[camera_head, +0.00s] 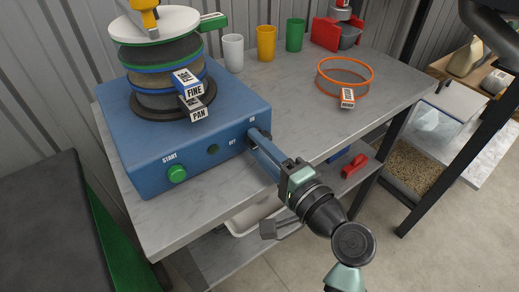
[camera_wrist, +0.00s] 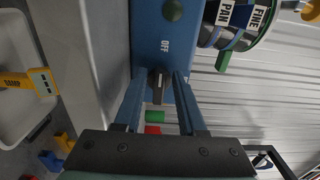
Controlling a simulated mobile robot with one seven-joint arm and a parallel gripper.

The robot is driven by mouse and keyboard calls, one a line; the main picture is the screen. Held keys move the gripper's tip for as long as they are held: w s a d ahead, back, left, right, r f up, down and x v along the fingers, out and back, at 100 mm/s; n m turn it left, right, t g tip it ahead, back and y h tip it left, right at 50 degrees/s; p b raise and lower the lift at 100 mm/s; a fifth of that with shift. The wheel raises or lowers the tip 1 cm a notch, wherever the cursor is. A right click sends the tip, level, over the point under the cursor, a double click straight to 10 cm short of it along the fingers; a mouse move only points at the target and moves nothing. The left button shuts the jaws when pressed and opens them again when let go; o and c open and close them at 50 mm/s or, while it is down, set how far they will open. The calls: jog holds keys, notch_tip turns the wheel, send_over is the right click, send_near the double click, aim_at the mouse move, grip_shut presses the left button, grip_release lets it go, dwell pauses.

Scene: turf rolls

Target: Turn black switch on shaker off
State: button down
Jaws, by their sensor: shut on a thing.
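The shaker (camera_head: 120,140) is a blue box on the table with a sieve stack on top. Its front has a green START button (camera_head: 177,174), a dark round light (camera_head: 213,149) and OFF and ON labels. The black switch (camera_wrist: 159,82) sits on this front, right of the OFF label; in the head view it is mostly hidden by my gripper (camera_head: 256,138). My gripper's two blue fingers (camera_wrist: 159,78) reach the panel and are shut on the switch, one on each side. I cannot tell which way the switch is set.
White, yellow and green cups (camera_head: 265,43) stand behind the shaker. An orange-rimmed sieve (camera_head: 345,76) lies on the table (camera_head: 300,130) to the right. A red scoop-like thing (camera_head: 354,166) and a white bin (camera_head: 250,216) are on the lower shelf. Bare tabletop lies right of the shaker.

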dwell(0.5)
jog(key=c, duration=0.8)
grip_release()
jog(key=shift+c, duration=0.2)
jog(key=v, duration=1.3)
jog(key=shift+p, duration=0.45)
jog(key=shift+w, duration=0.1)
